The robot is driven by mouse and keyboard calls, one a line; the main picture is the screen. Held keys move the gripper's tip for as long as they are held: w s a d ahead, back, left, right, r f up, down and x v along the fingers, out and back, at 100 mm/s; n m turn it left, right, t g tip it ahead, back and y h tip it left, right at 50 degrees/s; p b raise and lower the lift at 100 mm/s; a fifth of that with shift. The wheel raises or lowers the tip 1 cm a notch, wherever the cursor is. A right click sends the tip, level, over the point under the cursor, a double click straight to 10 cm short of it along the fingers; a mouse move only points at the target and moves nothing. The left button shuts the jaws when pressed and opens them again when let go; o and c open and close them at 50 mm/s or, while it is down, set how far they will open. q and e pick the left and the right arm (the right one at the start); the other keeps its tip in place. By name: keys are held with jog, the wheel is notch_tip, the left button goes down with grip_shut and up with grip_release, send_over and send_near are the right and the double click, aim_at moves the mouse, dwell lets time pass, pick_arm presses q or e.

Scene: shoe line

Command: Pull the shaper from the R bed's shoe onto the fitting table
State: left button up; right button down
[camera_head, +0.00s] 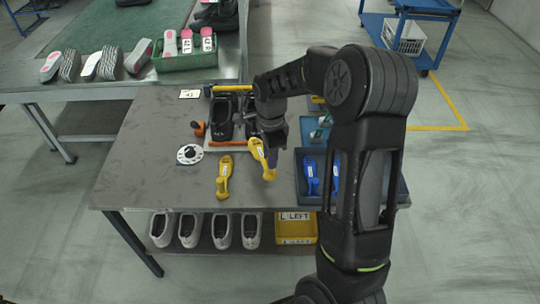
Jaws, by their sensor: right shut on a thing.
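My right gripper (270,147) is shut on a yellow shaper (259,154) with a white label. It holds the shaper in front of the shoe beds, over the grey fitting table (150,160); whether it touches the table I cannot tell. A second yellow shaper (223,178) lies on the table to its left. A black shoe (221,118) sits in the left-hand bed. The right-hand bed and its shoe are mostly hidden behind my right arm. My left gripper is not in view.
A white and black disc (190,154) and an orange-handled tool (198,128) lie left of the beds. A dark blue tray (313,196) with blue shapers stands at the right, partly behind my arm. The table's left part is clear.

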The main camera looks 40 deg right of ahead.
aim_at(270, 175)
jog(key=shift+f+b, duration=2.8)
jog(key=shift+f, duration=1.8)
jog(key=c, duration=1.2)
grip_release()
jog(key=shift+o, duration=0.2)
jog(key=shift+r, duration=0.1)
jog(key=shift+r+p, duration=2.95)
jog(key=shift+r, duration=1.55)
